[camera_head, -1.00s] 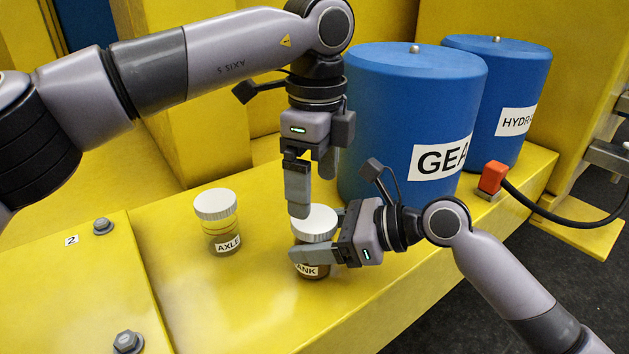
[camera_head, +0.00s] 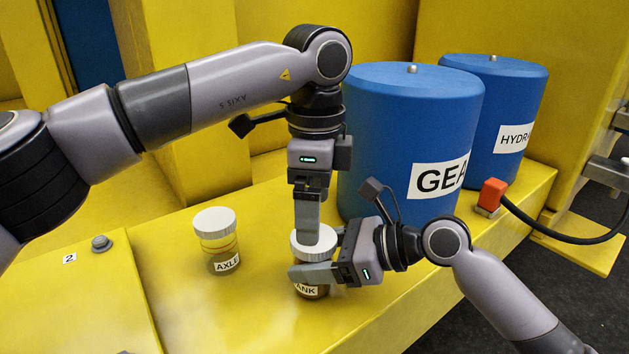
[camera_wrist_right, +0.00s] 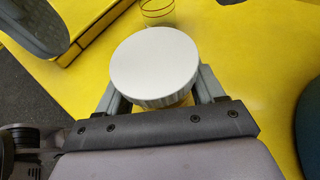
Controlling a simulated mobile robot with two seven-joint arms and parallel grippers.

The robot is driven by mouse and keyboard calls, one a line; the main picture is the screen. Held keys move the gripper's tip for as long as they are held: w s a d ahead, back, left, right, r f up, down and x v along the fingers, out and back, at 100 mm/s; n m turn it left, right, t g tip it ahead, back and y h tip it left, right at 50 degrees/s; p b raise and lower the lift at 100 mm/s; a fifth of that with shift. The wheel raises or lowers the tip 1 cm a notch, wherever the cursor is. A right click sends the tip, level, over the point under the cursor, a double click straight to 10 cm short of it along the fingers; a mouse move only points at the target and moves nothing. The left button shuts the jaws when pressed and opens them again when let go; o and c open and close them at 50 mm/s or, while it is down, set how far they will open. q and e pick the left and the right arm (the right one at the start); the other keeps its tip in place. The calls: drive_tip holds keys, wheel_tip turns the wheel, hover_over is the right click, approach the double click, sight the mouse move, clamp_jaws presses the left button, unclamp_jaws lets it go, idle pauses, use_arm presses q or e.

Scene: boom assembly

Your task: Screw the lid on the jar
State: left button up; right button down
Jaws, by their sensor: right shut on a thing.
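A jar (camera_head: 312,290) with a partly covered label ending in "ANK" stands upright on the yellow surface. A white lid (camera_head: 326,237) sits on its top; in the right wrist view the lid (camera_wrist_right: 155,65) looks level. My right gripper (camera_head: 312,272) is shut around the jar just below the lid, with a finger on either side. My left gripper (camera_head: 307,236) points down from above, its fingertip overlapping the lid in the head view. One finger shows clearly; the other is hidden, and contact with the lid cannot be told.
A second jar (camera_head: 217,246) labelled "AXLE", with a white lid, stands to the left. Two blue drums (camera_head: 410,125) (camera_head: 500,100) stand behind to the right. A red-capped connector (camera_head: 491,195) with a black cable is at the right. A bolt (camera_head: 101,243) sits at the left.

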use_arm(q)
drive_tip(key=shift+f, duration=2.05)
drive_tip(key=shift+c, duration=0.3)
drive_tip(key=c, duration=1)
drive_tip(key=shift+c, duration=0.2)
drive_tip(key=m, duration=0.3)
drive_tip(key=o, duration=1.2)
drive_tip(key=shift+c, duration=0.2)
drive_tip(key=shift+r, duration=0.1)
